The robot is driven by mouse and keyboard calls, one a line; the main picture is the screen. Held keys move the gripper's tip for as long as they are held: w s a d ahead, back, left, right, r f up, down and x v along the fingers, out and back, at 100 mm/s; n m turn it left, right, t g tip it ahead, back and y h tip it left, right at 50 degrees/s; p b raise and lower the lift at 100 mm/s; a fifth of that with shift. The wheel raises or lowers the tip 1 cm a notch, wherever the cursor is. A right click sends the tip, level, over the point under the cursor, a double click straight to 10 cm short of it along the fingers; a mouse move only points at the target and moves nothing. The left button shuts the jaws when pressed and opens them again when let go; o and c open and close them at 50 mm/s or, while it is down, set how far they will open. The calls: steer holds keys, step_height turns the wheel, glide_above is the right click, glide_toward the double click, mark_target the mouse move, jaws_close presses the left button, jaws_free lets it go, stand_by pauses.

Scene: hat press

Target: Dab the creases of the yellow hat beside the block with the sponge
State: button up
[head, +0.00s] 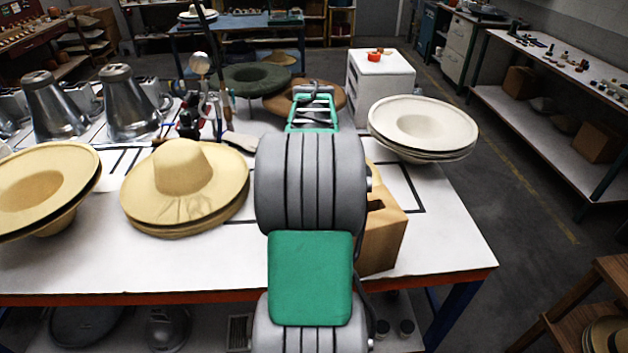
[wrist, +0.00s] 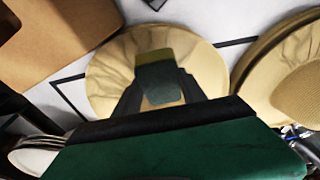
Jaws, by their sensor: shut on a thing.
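A yellow hat (wrist: 110,75) lies next to the wooden block (wrist: 60,30) in the wrist view. My gripper (wrist: 162,92) is shut on a sponge (wrist: 158,75), olive-yellow at one end and dark green on the rest. The sponge is over the middle of this hat and hides its crown; I cannot tell whether they touch. In the head view my arm hides the gripper, the sponge and most of this hat; the block (head: 385,235) shows right of the arm.
Another stack of yellow hats (head: 185,185), the top one creased, stands left of my arm; it also shows in the wrist view (wrist: 290,70). A further tan hat (head: 45,185) is far left. White hats (head: 422,125) stand at right. The front table strip is clear.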

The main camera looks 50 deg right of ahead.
steer(key=shift+s+d+f, duration=0.1)
steer(key=shift+s+d, duration=0.15)
steer(key=shift+d, duration=0.05)
steer(key=shift+f, duration=0.15)
step_height(320, 180, down, 7)
steer(key=b, duration=0.5)
steer(key=shift+f, duration=0.2)
steer(key=shift+a+f+b, duration=0.1)
steer(key=shift+f+b, duration=0.45)
steer(key=shift+f, duration=0.15)
stand_by(1.3)
step_height(320, 180, up, 14)
steer(key=p, duration=0.9)
steer(key=shift+p, duration=0.3)
